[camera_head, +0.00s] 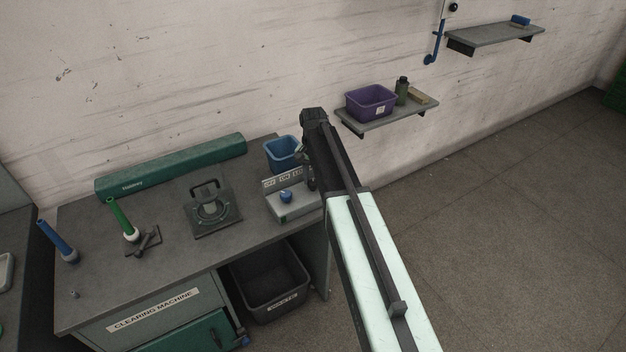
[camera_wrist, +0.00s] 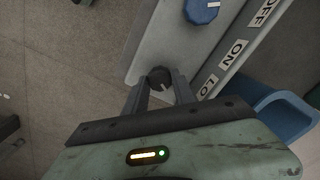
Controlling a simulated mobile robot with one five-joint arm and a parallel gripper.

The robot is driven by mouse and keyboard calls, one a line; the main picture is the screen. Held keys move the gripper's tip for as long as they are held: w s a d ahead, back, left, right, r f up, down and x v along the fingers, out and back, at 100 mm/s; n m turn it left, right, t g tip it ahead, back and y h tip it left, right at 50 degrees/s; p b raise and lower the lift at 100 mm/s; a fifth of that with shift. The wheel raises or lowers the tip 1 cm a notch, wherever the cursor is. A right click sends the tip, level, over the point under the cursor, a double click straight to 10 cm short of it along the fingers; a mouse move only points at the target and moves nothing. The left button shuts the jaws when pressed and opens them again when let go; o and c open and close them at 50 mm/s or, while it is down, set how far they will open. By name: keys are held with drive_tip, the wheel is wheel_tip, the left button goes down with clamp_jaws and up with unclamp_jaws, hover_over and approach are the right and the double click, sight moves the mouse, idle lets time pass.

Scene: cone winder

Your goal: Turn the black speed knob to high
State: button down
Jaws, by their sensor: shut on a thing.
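The black speed knob (camera_wrist: 158,75) sits on the light grey control box (camera_wrist: 151,45) in the wrist view. My gripper (camera_wrist: 161,88) has its two fingers on either side of the knob, shut on it. A short white mark on the knob's face points towards the gripper and slightly right. Labels OFF, ON and LO (camera_wrist: 208,85) show on the panel beside it; any further label is hidden. A blue knob (camera_wrist: 201,10) sits farther along the box. In the head view the control box (camera_head: 291,214) is at the bench's right end, and my arm hides the black knob.
A blue bin (camera_head: 281,152) stands behind the control box, close to my arm. A clamp-like fixture (camera_head: 212,211) and two spindles with green (camera_head: 122,216) and blue (camera_head: 56,237) tubes stand left on the bench (camera_head: 165,255). Open floor lies right.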

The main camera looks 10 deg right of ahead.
sight(313, 182)
drive_tip(key=shift+m, duration=0.6)
drive_tip(key=c, duration=1)
unclamp_jaws()
drive_tip(key=shift+a, duration=0.1)
drive_tip(key=shift+c, duration=0.2)
drive_tip(key=shift+r, duration=0.15)
wheel_tip(313, 182, up, 8)
drive_tip(key=p, duration=0.8)
drive_tip(key=shift+f, duration=0.25)
